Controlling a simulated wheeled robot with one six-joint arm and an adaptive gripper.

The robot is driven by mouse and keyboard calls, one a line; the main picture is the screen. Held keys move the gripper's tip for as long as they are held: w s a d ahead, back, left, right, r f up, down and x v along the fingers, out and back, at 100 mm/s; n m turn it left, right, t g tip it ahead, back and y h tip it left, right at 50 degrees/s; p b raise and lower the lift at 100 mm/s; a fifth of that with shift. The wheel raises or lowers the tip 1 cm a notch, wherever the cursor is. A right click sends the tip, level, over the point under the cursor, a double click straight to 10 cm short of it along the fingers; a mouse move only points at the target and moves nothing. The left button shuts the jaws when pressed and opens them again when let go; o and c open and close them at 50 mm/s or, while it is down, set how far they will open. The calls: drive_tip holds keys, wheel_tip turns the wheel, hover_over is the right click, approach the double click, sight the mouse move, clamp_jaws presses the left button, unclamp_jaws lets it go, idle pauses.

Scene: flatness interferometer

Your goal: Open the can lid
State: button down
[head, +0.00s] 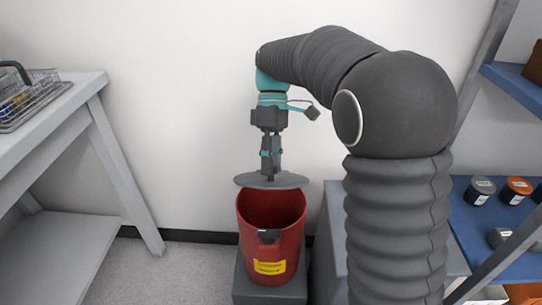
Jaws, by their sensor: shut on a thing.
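The can (268,237) is red with a yellow label (269,267) and a dark latch on its front. It stands upright on a grey block (270,290). My gripper (271,177) points down from above and is shut at the middle of the lid. The grip point is small, and any knob or handle there is hidden by the fingers. I cannot tell whether the lid still touches the rim.
A white bench (70,110) with a wire basket (38,95) stands at the left. A grey cabinet (331,240) stands close at the can's right. A blue shelf (460,220) with several small jars is at the far right. The wall is close behind the can.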

drive_tip(key=shift+w+r+g, duration=0.35)
drive_tip(key=shift+w+g, duration=0.2)
drive_tip(key=shift+w, duration=0.05)
drive_tip(key=shift+w+r+g, duration=0.35)
drive_tip(key=shift+w+g, duration=0.2)
drive_tip(key=c, duration=0.8)
unclamp_jaws()
